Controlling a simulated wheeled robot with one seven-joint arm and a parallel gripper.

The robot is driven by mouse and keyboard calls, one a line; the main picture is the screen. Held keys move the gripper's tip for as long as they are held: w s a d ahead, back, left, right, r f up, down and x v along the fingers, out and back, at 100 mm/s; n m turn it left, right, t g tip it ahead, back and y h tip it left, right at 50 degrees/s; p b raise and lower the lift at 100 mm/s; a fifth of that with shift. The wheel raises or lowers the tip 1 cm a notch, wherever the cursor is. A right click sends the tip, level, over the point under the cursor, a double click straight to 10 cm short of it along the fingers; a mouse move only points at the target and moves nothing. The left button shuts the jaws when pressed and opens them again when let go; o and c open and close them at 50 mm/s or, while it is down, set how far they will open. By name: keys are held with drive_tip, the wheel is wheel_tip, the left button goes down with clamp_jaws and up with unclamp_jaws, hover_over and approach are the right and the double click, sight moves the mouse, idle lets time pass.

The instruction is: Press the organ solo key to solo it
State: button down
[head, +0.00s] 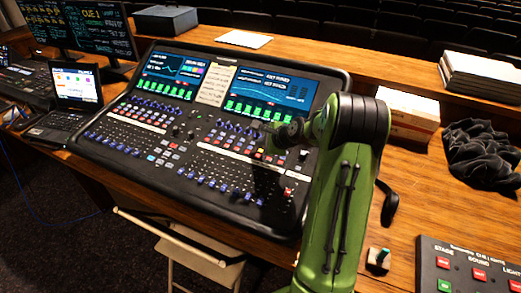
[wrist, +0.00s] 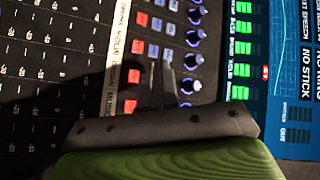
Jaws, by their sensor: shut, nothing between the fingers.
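The mixing desk (head: 205,135) stands on the wooden table, with rows of small keys, knobs and faders below its screens. In the wrist view my gripper (wrist: 164,68) is shut and empty, its fingertips over the key rows. Beside the fingers are a column of red keys (wrist: 131,106), a column of blue-grey keys (wrist: 154,51) and a column of blue-ringed knobs (wrist: 193,61). A pale label strip (wrist: 117,55) runs left of the red keys. Its lettering is too blurred to pick out the organ channel, and my fingers hide some keys. Contact with a key cannot be told.
A laptop (head: 75,88) and two monitors (head: 95,35) stand left of the desk. White boxes (head: 407,112), a dark cloth (head: 482,153) and a button panel (head: 470,265) lie to the right. A folding chair (head: 180,250) stands in front.

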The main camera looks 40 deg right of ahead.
sight(261, 156)
drive_tip(key=r+p, duration=0.4)
drive_tip(key=r, duration=0.1)
drive_tip(key=shift+s+a, duration=0.15)
drive_tip(key=shift+a, duration=0.1)
idle(0.5)
drive_tip(key=s+a+r+n+g, duration=0.2)
drive_tip(key=s+a+r+n, duration=0.45)
drive_tip(key=a, duration=0.25)
drive_tip(key=s+a+r+n+g, duration=0.1)
drive_tip(key=s+a+r+n, duration=0.4)
drive_tip(key=a+n, duration=0.4)
drive_tip(key=s+a+n, duration=0.2)
drive_tip(key=s+n, duration=0.2)
drive_tip(key=s, duration=0.5)
drive_tip(key=s+a+n+g+h, duration=0.1)
drive_tip(key=s+a+n, duration=0.2)
drive_tip(key=s, duration=0.5)
drive_tip(key=shift+s+a+r+n, duration=0.15)
drive_tip(key=shift+s+r+n, duration=0.2)
drive_tip(key=shift+n, duration=0.5)
